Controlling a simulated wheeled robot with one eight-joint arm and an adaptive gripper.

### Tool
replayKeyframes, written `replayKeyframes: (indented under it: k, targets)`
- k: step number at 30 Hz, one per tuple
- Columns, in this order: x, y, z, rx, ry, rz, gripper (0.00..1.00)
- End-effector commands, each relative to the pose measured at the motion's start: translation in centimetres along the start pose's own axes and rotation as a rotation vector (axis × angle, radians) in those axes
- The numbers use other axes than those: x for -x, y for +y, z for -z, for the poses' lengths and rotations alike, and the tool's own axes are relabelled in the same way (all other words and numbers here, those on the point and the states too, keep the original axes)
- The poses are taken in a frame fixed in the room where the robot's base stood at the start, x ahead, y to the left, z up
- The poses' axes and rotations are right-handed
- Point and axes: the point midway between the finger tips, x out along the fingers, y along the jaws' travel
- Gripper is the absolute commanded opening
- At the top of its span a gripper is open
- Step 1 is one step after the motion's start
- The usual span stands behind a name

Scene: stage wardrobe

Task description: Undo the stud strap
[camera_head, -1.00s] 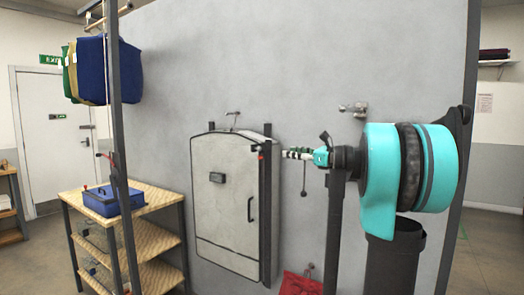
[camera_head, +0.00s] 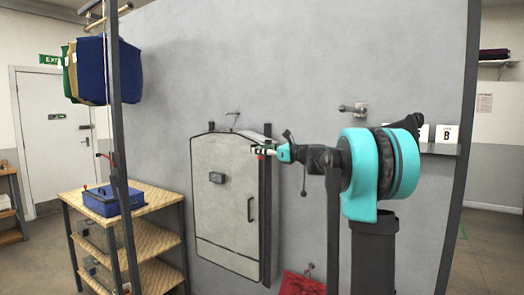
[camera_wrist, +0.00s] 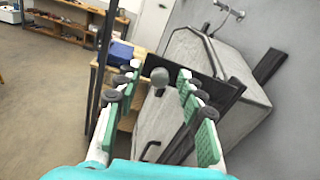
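A pale grey wardrobe case (camera_head: 225,200) with a dark handle hangs against the grey wall; it also shows in the wrist view (camera_wrist: 225,80). In the wrist view a dark strap (camera_wrist: 186,62) crosses the case's near side, with a round grey stud (camera_wrist: 160,76) on it. My gripper (camera_wrist: 158,74) is open, its green-padded fingers on either side of the stud. I cannot tell whether they touch it. In the head view my gripper (camera_head: 257,149) is at the case's upper right edge and partly hides the strap area.
A wicker-topped shelf unit (camera_head: 158,200) with a blue box (camera_head: 108,203) stands left of the case. Blue garments (camera_head: 124,75) hang above it. A red bag (camera_head: 302,284) hangs low, right of the case. A wall hook (camera_head: 230,115) is above the case.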

Motion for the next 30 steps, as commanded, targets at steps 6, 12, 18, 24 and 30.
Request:
replayKeyframes:
  k: [6, 12, 18, 24, 30]
  targets:
    - [-0.02, 0.0, 0.0, 0.0, 0.0, 0.0, 0.39]
    - [-0.01, 0.0, 0.01, 0.0, 0.0, 0.0, 0.14]
    - [-0.01, 0.01, 0.01, 0.0, 0.0, 0.0, 0.0]
    - [-0.01, 0.02, 0.01, 0.0, 0.0, -0.001, 0.0]
    - [0.35, -0.3, 0.07, 0.0, -0.006, -0.037, 0.0]
